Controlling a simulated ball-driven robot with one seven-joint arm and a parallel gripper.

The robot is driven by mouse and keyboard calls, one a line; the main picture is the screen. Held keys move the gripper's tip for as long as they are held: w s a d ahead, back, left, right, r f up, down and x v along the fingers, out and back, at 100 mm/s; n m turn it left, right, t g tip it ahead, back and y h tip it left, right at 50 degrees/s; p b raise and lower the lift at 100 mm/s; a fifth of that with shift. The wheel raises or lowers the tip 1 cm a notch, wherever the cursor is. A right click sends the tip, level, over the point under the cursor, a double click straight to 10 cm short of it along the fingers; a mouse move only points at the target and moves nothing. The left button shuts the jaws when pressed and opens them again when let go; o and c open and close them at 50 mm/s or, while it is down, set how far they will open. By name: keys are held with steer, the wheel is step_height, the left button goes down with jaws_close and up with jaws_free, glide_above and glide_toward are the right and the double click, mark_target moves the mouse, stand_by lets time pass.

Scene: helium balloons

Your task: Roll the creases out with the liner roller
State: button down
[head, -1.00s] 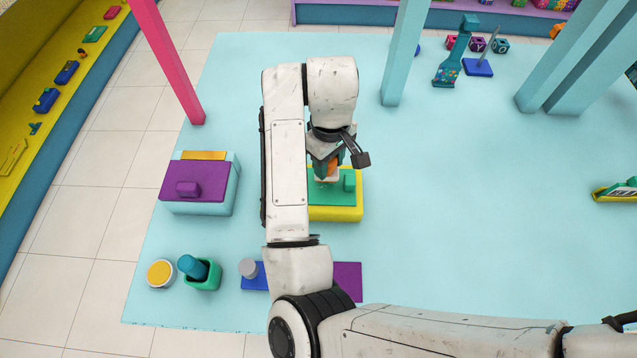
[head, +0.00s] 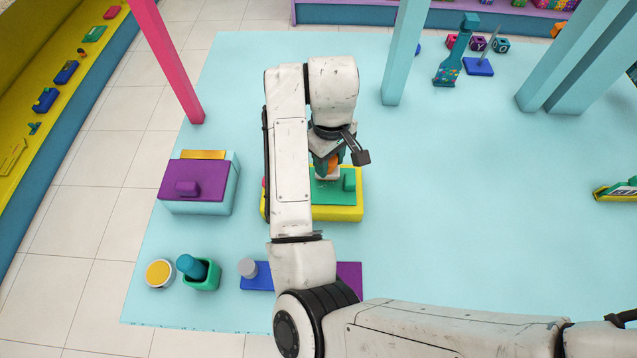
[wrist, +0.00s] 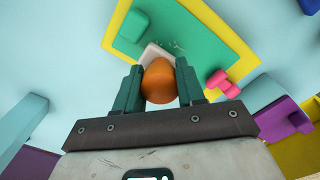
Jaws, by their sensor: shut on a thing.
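My gripper (head: 326,165) is shut on an orange rounded handle, which I take for the liner roller (wrist: 160,80). A white part of it (wrist: 152,54) shows beyond the fingers, at the green liner sheet (wrist: 180,30). Whether it touches the sheet I cannot tell. The sheet lies in a yellow-rimmed tray (head: 340,214), below my gripper in the head view. Faint pale crease marks (wrist: 236,60) show on the sheet. A raised green block (head: 349,180) stands at its right in the head view. My arm hides the tray's left part.
A purple-topped box (head: 195,180) stands left of the tray. In front are a yellow-topped round pot (head: 160,273), a green cup with a teal cylinder (head: 200,272) and a blue base with a grey knob (head: 255,275). A pink piece (wrist: 222,84) lies by the tray rim.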

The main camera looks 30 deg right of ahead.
steer(key=shift+s+d+p, duration=0.3)
steer(key=shift+s+d, duration=0.55)
steer(key=shift+d, duration=0.2)
steer(key=shift+f, duration=0.1)
steer(key=shift+w+a, duration=0.8)
steer(key=shift+a, duration=0.25)
steer(key=shift+w+a, duration=0.75)
steer(key=shift+a, duration=0.25)
